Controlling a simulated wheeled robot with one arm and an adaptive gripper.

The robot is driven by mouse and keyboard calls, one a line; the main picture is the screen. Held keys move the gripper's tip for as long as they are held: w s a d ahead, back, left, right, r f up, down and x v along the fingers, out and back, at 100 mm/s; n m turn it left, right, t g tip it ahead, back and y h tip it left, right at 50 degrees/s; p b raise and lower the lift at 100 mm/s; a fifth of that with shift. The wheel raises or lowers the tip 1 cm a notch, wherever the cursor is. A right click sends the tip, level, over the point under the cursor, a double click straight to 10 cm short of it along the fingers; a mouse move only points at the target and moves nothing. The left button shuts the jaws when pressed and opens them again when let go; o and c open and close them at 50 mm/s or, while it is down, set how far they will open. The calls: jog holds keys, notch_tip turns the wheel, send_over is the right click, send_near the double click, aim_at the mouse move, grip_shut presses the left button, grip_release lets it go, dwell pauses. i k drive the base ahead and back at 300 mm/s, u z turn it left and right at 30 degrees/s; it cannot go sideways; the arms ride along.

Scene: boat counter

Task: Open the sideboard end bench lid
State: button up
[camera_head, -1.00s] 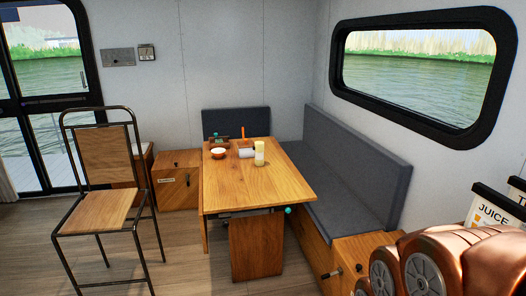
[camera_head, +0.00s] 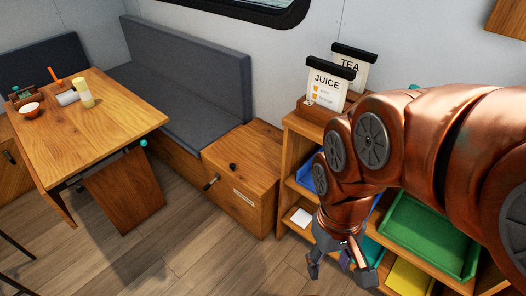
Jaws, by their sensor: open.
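The sideboard end bench is a wooden box (camera_head: 262,203) at the near end of the grey-cushioned bench, beside the shelf unit. Its wooden lid (camera_head: 247,150) lies flat and closed, with a small dark knob (camera_head: 233,166) on top. A dark handle (camera_head: 211,183) sticks out of the box's left side, and a pale label (camera_head: 243,197) is on its front. My gripper (camera_head: 336,277) is open, points down and is empty. It hangs in front of the shelf unit, to the right of and nearer than the box, apart from it.
A wooden shelf unit (camera_head: 292,157) with a green tray (camera_head: 430,235) and a yellow tray (camera_head: 407,278) stands right of the box, partly hidden by my arm. JUICE (camera_head: 327,84) and TEA (camera_head: 352,68) signs stand on top. A table (camera_head: 112,118) is at left. The floor (camera_head: 185,255) before the box is clear.

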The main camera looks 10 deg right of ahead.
aim_at(253, 159)
jog(key=z, duration=0.1)
jog(key=k, duration=0.3)
jog(key=u, duration=0.7)
jog(key=i, duration=1.15)
jog(key=u, duration=0.15)
